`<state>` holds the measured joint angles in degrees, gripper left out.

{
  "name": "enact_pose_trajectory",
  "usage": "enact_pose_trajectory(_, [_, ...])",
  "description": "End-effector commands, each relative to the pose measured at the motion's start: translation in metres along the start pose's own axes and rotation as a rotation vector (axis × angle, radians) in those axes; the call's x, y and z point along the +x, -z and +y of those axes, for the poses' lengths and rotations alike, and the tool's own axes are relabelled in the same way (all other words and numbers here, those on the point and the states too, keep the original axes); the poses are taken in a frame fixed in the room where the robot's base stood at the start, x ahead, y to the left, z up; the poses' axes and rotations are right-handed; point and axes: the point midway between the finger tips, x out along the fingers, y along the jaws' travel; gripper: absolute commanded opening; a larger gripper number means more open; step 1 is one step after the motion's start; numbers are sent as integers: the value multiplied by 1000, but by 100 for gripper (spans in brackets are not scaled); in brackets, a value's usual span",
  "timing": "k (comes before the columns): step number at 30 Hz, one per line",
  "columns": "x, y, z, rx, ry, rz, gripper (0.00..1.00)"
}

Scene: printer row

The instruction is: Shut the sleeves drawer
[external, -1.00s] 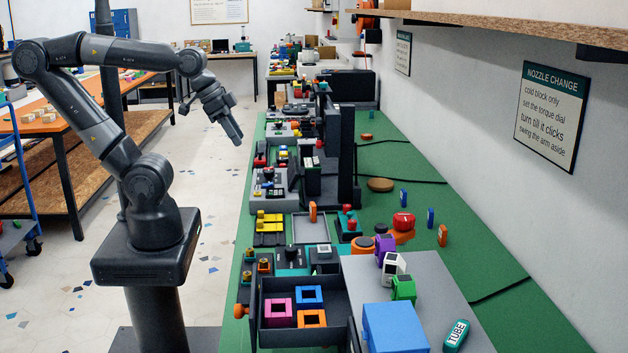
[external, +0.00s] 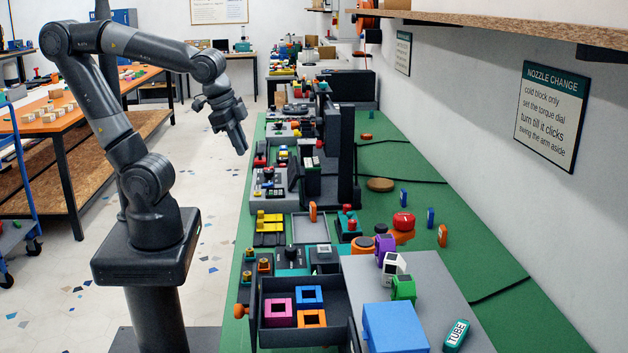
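An open drawer (external: 275,340), dark grey, sits at the near end of the green bench. It holds pink, blue and orange square sleeves with square holes. An orange knob (external: 240,311) is on its left side, facing the aisle. I see no readable label on the drawer. My gripper (external: 241,149) points down in the air over the aisle, left of the bench edge, far behind and above the drawer. It touches nothing. Its fingers look close together, and I cannot make out a gap.
A grey plate (external: 440,300) right of the drawer carries a blue box (external: 394,328), a teal tube piece (external: 456,334) and several coloured blocks. Printers and small parts crowd the bench (external: 400,200) behind. A wooden shelf (external: 470,30) overhangs at right. The floor aisle is clear.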

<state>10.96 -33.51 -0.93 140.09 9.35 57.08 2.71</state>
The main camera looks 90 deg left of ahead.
Motion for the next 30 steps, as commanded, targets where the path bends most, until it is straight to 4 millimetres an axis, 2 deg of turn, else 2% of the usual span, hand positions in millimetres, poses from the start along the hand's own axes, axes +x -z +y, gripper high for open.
enact_pose_trajectory(1, [7, 6, 10, 105, 15, -51, 8])
enact_pose_trajectory(4, [16, 16, 25, 295, 63, -136, 0])
enact_pose_trajectory(11, [33, 43, 68, 734, 212, -296, 0])
enact_pose_trajectory(17, [44, 68, 120, 1104, 388, -392, 0])
enact_pose_trajectory(23, [50, 85, 191, 1455, 612, -443, 0])
enact_pose_trajectory(27, [52, 87, 252, 1680, 797, -447, 0])
enact_pose_trajectory(30, [53, 82, 300, 1828, 944, -433, 0])
